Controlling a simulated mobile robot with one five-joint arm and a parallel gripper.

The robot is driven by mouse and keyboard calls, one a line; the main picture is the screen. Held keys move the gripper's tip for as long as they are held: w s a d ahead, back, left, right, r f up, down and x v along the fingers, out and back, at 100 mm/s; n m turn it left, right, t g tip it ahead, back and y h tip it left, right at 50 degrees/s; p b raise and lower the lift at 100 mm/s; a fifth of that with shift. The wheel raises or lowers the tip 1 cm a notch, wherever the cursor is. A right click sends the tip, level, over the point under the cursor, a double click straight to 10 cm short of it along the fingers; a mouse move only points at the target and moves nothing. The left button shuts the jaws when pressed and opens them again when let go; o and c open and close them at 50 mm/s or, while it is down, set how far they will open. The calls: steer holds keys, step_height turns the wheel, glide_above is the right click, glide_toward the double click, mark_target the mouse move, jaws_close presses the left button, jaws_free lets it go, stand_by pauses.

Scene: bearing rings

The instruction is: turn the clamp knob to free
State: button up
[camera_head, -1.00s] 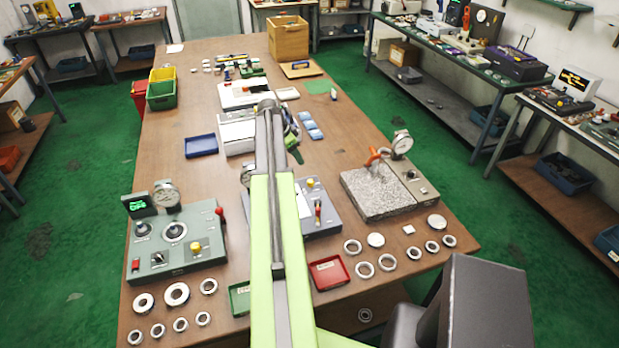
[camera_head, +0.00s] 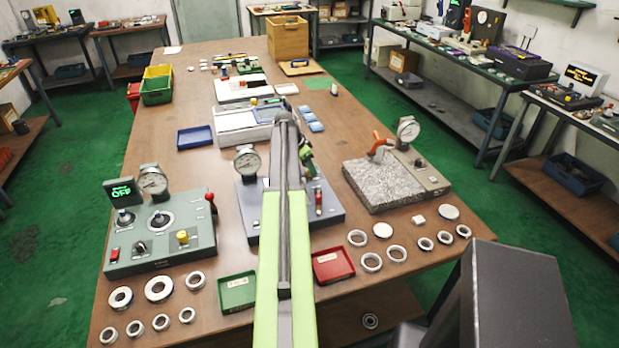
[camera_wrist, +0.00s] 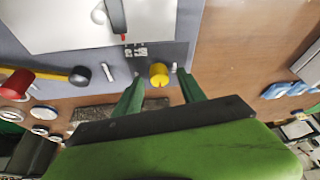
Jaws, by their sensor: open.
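The clamp knob appears to be the round yellow knob (camera_wrist: 158,75) on the grey-blue fixture (camera_wrist: 185,25), near its edge in the wrist view. A small printed label beside it is too small to read. My gripper (camera_wrist: 160,82) is open, its two green fingers on either side of the knob; I cannot tell whether they touch it. In the head view, my gripper (camera_head: 305,156) is over the back right of the fixture (camera_head: 250,222), and my arm hides part of the fixture. I cannot make out the knob there.
A red-handled lever (camera_head: 319,202) stands on the fixture's right side, with a dial gauge (camera_head: 247,161) at its left. A granite block (camera_head: 382,186) stands to the right. A green tray (camera_head: 237,292), a red tray (camera_head: 333,265) and several rings lie in front.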

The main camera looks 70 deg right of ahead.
steer(key=shift+d+f, duration=0.1)
steer(key=shift+f, duration=0.35)
steer(key=shift+s+r, duration=0.1)
steer(key=shift+c, duration=0.3)
